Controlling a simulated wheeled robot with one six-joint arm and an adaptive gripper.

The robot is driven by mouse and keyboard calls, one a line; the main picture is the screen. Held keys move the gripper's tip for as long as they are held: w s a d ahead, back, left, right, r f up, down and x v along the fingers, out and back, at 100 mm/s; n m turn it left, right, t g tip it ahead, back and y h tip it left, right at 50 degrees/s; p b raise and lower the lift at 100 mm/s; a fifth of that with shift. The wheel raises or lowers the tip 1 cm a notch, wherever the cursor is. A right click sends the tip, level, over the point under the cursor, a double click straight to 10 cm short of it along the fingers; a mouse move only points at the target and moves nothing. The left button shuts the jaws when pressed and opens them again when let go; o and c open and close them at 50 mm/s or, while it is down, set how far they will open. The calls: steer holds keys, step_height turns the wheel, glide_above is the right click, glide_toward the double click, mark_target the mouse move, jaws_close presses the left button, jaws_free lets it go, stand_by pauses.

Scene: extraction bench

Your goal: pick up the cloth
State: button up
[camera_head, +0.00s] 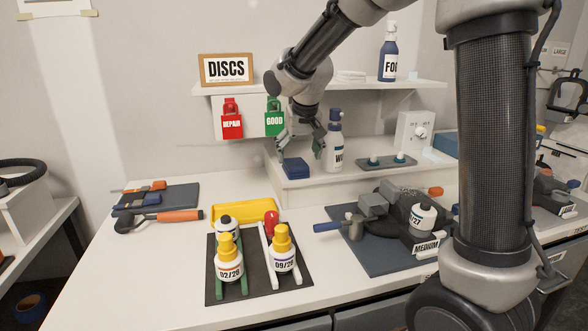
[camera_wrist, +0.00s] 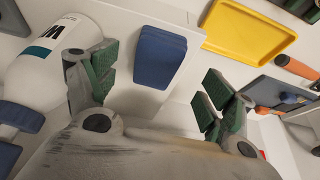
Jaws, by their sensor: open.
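A folded blue cloth (camera_head: 296,168) lies flat at the left end of the low white riser at the back of the bench. In the wrist view the cloth (camera_wrist: 160,58) shows as a blue rounded rectangle, between and beyond the green finger pads. My gripper (camera_head: 301,148) is just above the cloth with its fingers pointing down. In the wrist view my gripper (camera_wrist: 160,90) is open, with nothing between its fingers. The cloth appears apart from both fingers.
A white spray bottle (camera_head: 333,140) stands close to the right of my gripper. Red (camera_head: 231,120) and green (camera_head: 274,118) tags hang behind it under the shelf (camera_head: 420,85). A yellow tray (camera_head: 243,212) and a dark mat with bottles (camera_head: 296,293) are in front.

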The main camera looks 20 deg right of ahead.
mark_target(297, 165)
steer(key=x, duration=0.5)
steer(key=shift+d, duration=0.15)
steer(key=shift+r, duration=0.1)
steer(key=c, duration=1.1)
steer(key=shift+r, duration=0.5)
steer(key=v, duration=0.2)
steer(key=shift+r, duration=0.4)
steer(key=s, duration=1.7)
steer(key=shift+s, duration=0.1)
